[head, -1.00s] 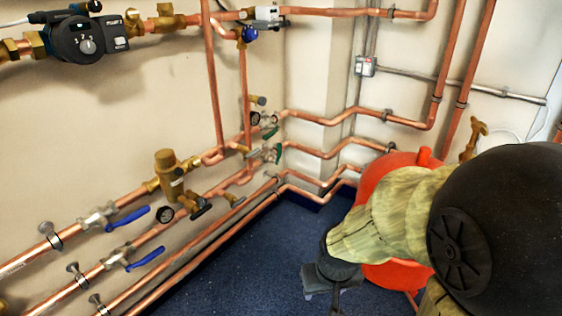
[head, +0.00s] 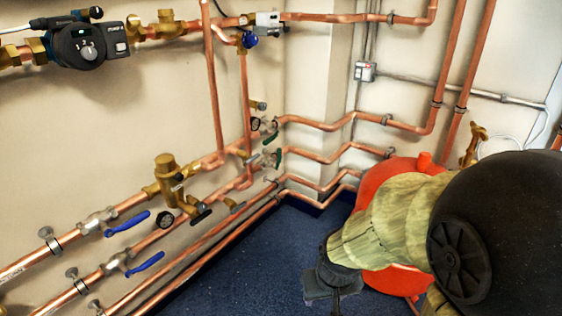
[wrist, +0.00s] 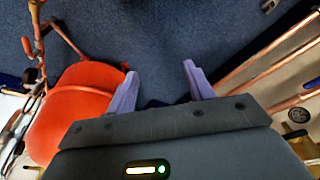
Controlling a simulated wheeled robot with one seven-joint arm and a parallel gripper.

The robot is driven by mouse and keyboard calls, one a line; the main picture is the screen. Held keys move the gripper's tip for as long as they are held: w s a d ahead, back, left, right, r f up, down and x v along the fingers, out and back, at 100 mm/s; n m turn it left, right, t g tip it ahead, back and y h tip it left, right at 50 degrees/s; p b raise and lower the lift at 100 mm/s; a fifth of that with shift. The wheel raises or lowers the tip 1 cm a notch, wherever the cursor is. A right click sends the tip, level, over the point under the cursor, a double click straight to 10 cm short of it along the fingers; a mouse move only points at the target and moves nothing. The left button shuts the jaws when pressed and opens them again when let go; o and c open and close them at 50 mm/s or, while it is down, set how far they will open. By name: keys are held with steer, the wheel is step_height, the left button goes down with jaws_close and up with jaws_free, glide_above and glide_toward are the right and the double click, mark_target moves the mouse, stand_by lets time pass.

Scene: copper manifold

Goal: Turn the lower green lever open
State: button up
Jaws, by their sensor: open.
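The lower green lever (head: 278,158) is on a valve of the lower copper pipe, near the wall corner in the head view. A second green lever (head: 270,137) sits just above it on another pipe. Both look small and their exact angles are hard to tell. My gripper (wrist: 160,85) is open, with two pale purple fingers apart and nothing between them. In the head view my dark gripper body (head: 332,280) hangs over the blue floor, right of and nearer than the green levers, well apart from them. I cannot make out the green levers in the wrist view.
A red vessel (head: 370,208) stands behind my arm; it also shows at the left in the wrist view (wrist: 70,115). Blue levers (head: 146,262), a brass valve (head: 168,175) and copper pipes line the left wall. Blue floor (head: 260,260) lies clear left of my gripper.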

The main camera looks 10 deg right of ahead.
steer(key=shift+c, duration=0.4)
steer(key=shift+r, duration=0.1)
steer(key=shift+c, duration=1.3)
steer(key=w+p+v, duration=0.1)
steer(key=p+v, duration=0.7)
steer(key=w+p+v, duration=0.2)
steer(key=p+v, duration=0.6)
steer(key=shift+w+r+p, duration=0.3)
steer(key=shift+r+p, duration=0.05)
steer(key=shift+r, duration=0.05)
